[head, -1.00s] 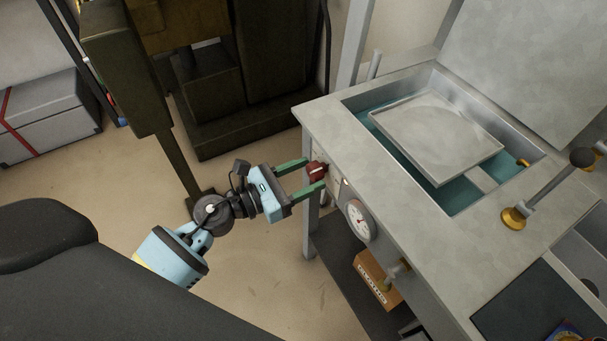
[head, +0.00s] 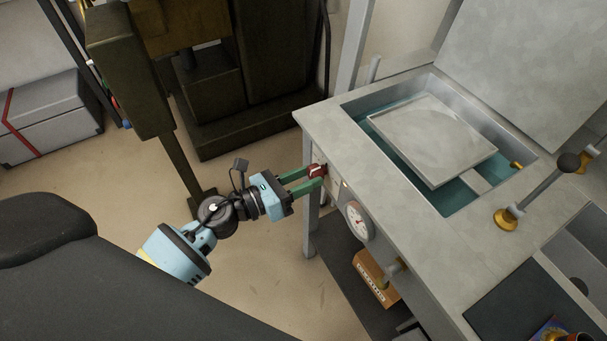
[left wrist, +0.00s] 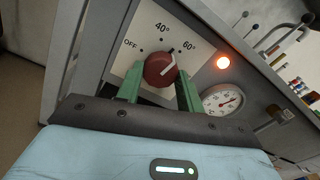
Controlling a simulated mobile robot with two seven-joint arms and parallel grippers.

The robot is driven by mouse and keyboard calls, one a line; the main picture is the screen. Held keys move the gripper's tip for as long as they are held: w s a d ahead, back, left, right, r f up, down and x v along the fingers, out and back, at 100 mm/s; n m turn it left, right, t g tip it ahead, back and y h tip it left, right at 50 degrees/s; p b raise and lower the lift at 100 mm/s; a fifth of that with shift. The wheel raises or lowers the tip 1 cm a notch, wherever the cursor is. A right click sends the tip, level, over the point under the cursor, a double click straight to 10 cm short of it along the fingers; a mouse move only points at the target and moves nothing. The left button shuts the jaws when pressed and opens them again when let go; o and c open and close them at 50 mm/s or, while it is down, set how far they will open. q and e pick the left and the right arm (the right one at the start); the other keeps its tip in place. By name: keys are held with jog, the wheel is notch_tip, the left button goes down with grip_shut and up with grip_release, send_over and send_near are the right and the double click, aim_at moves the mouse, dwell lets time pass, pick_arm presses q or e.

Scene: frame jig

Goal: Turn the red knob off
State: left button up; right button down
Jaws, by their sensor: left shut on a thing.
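The red knob (head: 317,170) is on the front panel of the grey metal table. My left gripper (head: 313,177) has its green fingers shut on the knob's sides. In the left wrist view the red knob (left wrist: 159,69) sits between the fingertips (left wrist: 160,82). Its white pointer line slants up and right, toward the 60° mark. The dial plate (left wrist: 150,40) reads OFF at left, 40° at top and 60° at right. An orange lamp (left wrist: 223,62) beside the dial is lit. My right gripper is not in view.
A round white gauge (head: 357,221) is on the panel right of the knob. The table has a sunken teal basin with a grey plate (head: 432,140) over it. A cardboard box (head: 376,278) sits on the lower shelf.

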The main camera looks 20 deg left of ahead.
pick_arm(q)
jog(key=n+p, duration=0.3)
jog(key=n, duration=0.2)
jog(key=shift+r+n, duration=0.15)
jog(key=shift+n, duration=0.15)
jog(key=n+p, duration=0.1)
jog(key=n, duration=0.2)
jog(key=shift+n+p, duration=0.3)
jog(key=shift+p, duration=0.05)
jog(key=n+p, duration=0.1)
jog(key=n, duration=0.1)
jog(key=shift+n, duration=0.4)
jog(key=n+p, duration=0.1)
jog(key=n, duration=0.2)
jog(key=shift+r+p, duration=0.1)
jog(key=shift+p, duration=0.25)
jog(key=n+p, duration=0.1)
jog(key=n, duration=0.2)
jog(key=shift+n, duration=1)
jog(key=shift+p, duration=0.3)
